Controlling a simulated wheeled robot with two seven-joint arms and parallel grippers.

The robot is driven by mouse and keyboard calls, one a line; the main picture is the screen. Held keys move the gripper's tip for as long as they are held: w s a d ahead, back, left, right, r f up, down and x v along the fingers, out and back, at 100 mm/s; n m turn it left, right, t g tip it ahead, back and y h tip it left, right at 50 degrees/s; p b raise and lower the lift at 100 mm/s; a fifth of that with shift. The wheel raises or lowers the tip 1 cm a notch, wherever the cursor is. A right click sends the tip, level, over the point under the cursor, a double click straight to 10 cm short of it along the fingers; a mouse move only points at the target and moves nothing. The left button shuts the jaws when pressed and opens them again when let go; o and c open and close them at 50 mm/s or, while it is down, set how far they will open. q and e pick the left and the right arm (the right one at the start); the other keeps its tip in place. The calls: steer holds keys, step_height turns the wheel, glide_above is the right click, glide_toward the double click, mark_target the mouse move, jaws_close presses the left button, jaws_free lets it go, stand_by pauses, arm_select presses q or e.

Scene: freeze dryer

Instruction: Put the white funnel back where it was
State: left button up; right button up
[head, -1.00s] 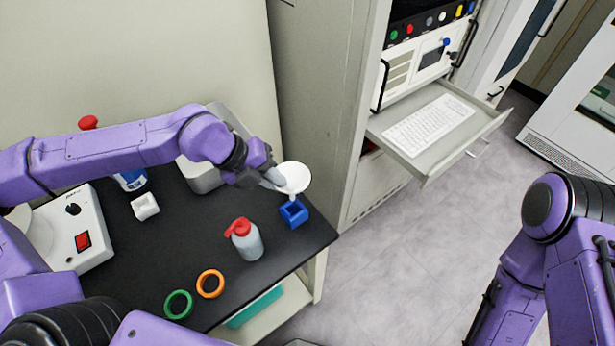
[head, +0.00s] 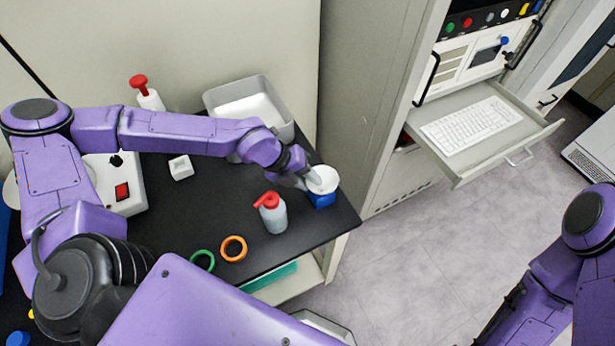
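The white funnel (head: 323,179) is at the right end of the black table, directly over the small blue block-shaped holder (head: 322,200). The funnel's wide mouth faces up, and its stem is hidden, so I cannot tell how deep it sits in the holder. My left gripper (head: 310,182) is at the funnel's left rim, with its fingers close against it. The fingertips are small and partly hidden, but they appear shut on the rim. My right arm shows at the right edge, and its gripper is out of the picture.
A grey wash bottle with a red cap (head: 272,213) stands left of the holder. Orange (head: 233,248) and green (head: 203,261) rings lie near the front edge. A grey bin (head: 250,103), a white block (head: 181,167) and a switch box (head: 120,185) are further back. An open keyboard drawer (head: 478,135) juts out right.

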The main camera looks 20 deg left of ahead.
arm_select(q)
steer(key=shift+s+d+r, duration=0.15)
steer(key=shift+s+r, duration=0.2)
steer(key=shift+s, duration=0.05)
steer(key=shift+w+r, duration=0.1)
steer(key=v, duration=1.1)
steer(key=shift+a+r, duration=0.2)
steer(key=shift+r, duration=0.05)
